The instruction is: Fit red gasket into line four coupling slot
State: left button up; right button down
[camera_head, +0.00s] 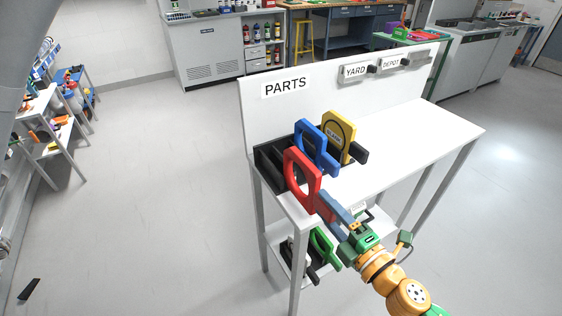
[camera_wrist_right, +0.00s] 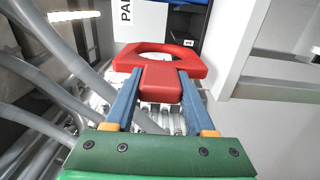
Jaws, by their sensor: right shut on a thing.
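My right gripper (camera_head: 328,205) is shut on the handle of the red gasket (camera_head: 289,172), a flat ring with a block-like grip. The gasket is upright at the front left corner of the white PARTS table. In the right wrist view the blue fingers (camera_wrist_right: 156,105) clasp the red grip, and the red gasket (camera_wrist_right: 195,66) shows its ring beyond them. I cannot tell whether the gasket touches the black rack (camera_head: 267,160) beside it. No line four coupling slot can be made out in these views. My left gripper is not visible.
A blue gasket (camera_head: 318,155) and a yellow gasket (camera_head: 338,125) stand behind the red one. A green gasket (camera_head: 322,245) is on the lower shelf. The right side of the white table (camera_head: 420,130) is clear. YARD and DEPOT labels (camera_head: 356,71) mark the back panel.

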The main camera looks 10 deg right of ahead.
jog(key=shift+s, duration=0.15)
jog(key=shift+s+d+f, duration=0.1)
jog(key=shift+s+d, duration=0.1)
jog(key=shift+s, duration=0.1)
jog(key=b+v, duration=0.1)
jog(key=v, duration=0.3)
jog(key=shift+s+b, duration=0.1)
jog(key=shift+b, duration=0.3)
jog(key=shift+s+d, duration=0.15)
jog(key=shift+s, duration=0.3)
